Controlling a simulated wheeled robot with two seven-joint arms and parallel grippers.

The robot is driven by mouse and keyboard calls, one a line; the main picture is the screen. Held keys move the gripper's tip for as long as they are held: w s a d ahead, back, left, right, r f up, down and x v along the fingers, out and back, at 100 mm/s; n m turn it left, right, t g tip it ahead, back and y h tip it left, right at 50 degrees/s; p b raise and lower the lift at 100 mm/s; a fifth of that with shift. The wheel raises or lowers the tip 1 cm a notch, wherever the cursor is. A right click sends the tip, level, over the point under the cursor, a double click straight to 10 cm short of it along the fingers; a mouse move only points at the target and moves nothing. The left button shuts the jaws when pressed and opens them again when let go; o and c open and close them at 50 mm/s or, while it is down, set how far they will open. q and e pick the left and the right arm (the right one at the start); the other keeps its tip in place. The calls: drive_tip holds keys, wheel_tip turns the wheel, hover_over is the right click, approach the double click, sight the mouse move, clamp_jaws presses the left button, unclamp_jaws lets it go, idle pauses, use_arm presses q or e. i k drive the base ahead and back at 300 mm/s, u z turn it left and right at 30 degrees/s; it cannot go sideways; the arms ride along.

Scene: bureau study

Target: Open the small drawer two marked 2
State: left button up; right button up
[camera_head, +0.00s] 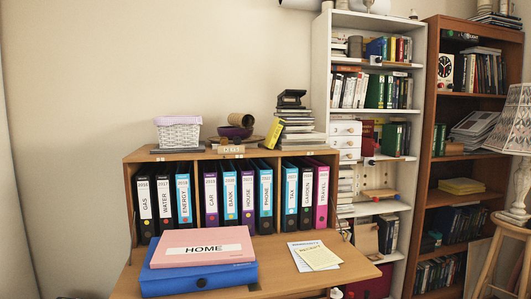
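Neither of my grippers is in view.
The wooden bureau (128,205) holds a row of labelled binders (228,198). A pink HOME folder (203,246) lies on a blue box file (198,279) on its desk, beside some papers (315,256). A brown bookcase (431,150) and a lamp (512,125) stand at right.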

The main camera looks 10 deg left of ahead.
sight(336, 142)
drive_tip(key=z, duration=0.9)
drive_tip(key=i, duration=2.05)
drive_tip(key=u, duration=1.05)
drive_tip(key=k, duration=0.5)
drive_tip(key=z, duration=0.95)
drive_tip(key=i, duration=0.85)
drive_tip(key=u, duration=0.3)
